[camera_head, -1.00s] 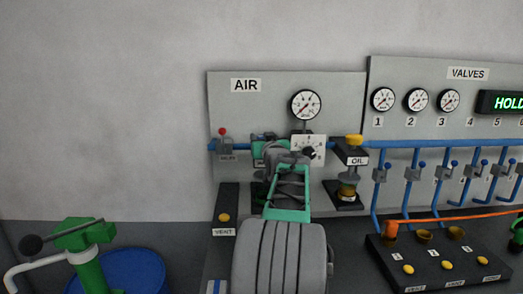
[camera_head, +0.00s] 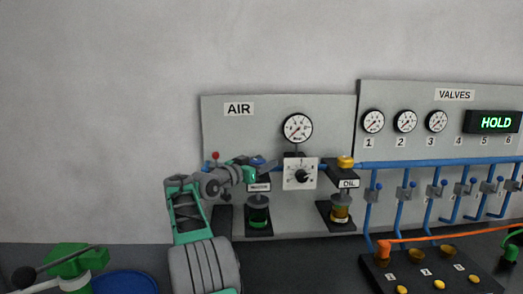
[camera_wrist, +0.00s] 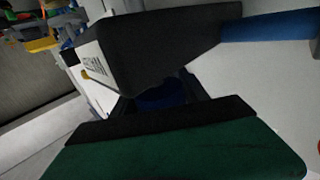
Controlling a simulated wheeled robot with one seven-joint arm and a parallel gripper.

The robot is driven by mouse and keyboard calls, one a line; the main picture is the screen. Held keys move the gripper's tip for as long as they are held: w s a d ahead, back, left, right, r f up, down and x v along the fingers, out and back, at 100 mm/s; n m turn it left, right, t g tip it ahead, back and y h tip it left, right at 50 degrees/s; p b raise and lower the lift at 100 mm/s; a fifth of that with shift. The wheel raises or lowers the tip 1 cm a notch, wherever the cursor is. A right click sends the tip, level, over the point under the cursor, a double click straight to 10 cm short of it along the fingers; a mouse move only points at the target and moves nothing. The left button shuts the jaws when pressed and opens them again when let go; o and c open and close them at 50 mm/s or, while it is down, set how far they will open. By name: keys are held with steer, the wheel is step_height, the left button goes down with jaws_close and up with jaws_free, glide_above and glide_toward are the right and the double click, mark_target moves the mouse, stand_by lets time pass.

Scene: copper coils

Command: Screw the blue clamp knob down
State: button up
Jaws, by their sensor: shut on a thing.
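The blue clamp knob (camera_head: 259,162) sits on top of the dark bracket with a white label and a green bowl (camera_head: 257,216), left of the dial plate. My gripper (camera_head: 254,164) reaches it from the left and is shut on the knob. In the wrist view, a little of the blue knob (camera_wrist: 160,97) shows in the dark gap above the black-and-green edge of my gripper. The dark bracket (camera_wrist: 165,45) with its white label fills the top. Most of the knob and the fingertips are hidden.
The gauge (camera_head: 298,128) and the dial plate (camera_head: 301,173) are close on the right. Beyond them is the oil bracket (camera_head: 342,168) with a yellow knob. A red-tipped lever (camera_head: 215,157) stands just behind my arm. Blue pipes and valves fill the right.

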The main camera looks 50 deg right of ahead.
steer(key=g+p, duration=0.1)
steer(key=p, duration=0.1)
steer(key=r+m+g+p, duration=0.1)
steer(key=p, duration=0.1)
steer(key=shift+s+m+g, duration=0.1)
steer(key=shift+m+g, duration=0.2)
steer(key=shift+s+f+m+g+y+p, duration=0.2)
steer(key=shift+m+g+y+p, duration=0.3)
steer(key=shift+p, duration=0.75)
steer(key=shift+f+g, duration=0.2)
steer(key=shift+g, duration=0.2)
steer(key=o, duration=1.2)
steer(key=shift+s+d, duration=0.1)
steer(key=shift+o, duration=0.8)
